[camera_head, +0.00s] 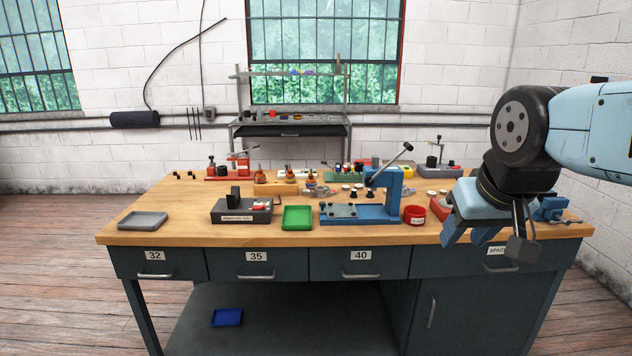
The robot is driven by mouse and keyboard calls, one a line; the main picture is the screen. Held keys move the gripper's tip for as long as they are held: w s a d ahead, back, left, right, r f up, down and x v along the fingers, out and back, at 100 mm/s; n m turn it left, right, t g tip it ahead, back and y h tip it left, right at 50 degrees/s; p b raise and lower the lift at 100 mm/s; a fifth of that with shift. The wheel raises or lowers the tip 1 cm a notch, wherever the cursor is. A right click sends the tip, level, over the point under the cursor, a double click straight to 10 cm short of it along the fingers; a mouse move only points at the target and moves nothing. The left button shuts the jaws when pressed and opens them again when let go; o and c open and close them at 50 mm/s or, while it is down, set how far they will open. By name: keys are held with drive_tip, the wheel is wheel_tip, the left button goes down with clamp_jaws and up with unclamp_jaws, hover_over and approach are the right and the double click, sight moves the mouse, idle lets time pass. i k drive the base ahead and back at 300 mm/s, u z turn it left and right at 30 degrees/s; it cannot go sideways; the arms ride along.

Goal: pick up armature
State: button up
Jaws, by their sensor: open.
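My gripper (467,236) hangs at the right over the front edge of the workbench (165,203). I cannot surely tell which part is the armature. Small copper-coloured parts stand towards the back middle of the bench: one on the left (260,176), one in the middle (288,171) and one on the right (310,182). They are too small to tell apart and are well to the left of my gripper.
A blue lever press (385,200) stands between my gripper and the copper-coloured parts. A red bin (414,215), a green tray (297,217), a black tester box (232,214) and a grey tray (143,220) line the front. The bench's left side is mostly clear.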

sight(311, 183)
drive_tip(key=i, duration=0.85)
drive_tip(key=u, duration=0.05)
